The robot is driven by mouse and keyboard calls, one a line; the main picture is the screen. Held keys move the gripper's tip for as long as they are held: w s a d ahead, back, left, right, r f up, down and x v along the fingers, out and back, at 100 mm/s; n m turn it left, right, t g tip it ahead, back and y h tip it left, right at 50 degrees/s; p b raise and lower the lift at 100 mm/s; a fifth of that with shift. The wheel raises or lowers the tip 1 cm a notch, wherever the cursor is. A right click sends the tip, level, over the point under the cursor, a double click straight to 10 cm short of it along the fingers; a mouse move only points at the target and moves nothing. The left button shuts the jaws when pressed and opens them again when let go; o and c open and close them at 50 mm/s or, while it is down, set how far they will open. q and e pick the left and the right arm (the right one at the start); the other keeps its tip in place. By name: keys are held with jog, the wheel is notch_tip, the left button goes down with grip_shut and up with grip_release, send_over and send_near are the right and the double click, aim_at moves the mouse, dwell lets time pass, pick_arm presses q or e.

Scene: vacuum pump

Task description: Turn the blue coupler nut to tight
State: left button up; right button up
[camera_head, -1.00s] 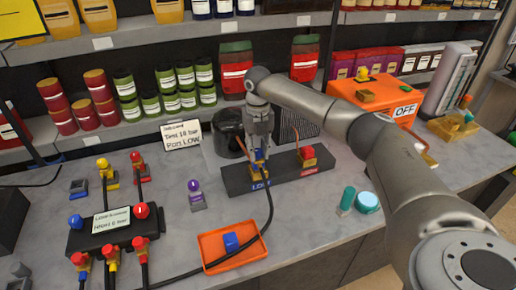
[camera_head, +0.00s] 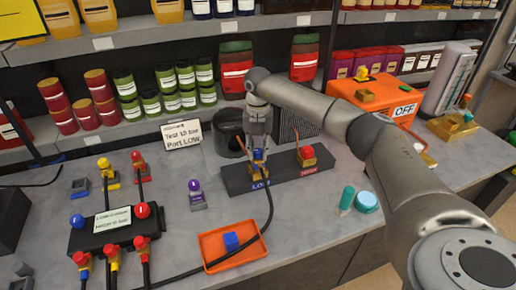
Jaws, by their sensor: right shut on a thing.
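The blue coupler nut (camera_head: 258,155) sits on the brass port at the left end of a dark block, above a blue label (camera_head: 261,185). A black hose (camera_head: 270,207) runs down from that port. My right gripper (camera_head: 258,148) points down from above and is shut on the blue coupler nut, hiding much of it. My left gripper is out of view.
A red-capped port (camera_head: 306,155) stands on the block's right end (camera_head: 285,177). An orange tray (camera_head: 214,243) holds a blue block in front. A gauge manifold (camera_head: 82,240) with hoses stands left. An orange OFF box (camera_head: 385,97) stands right.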

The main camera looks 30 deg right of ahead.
aim_at(258, 150)
jog(key=shift+m, duration=0.8)
dwell(1.6)
dwell(0.3)
jog(key=o, duration=1.1)
jog(key=shift+c, duration=0.2)
notch_tip(258, 150, up, 12)
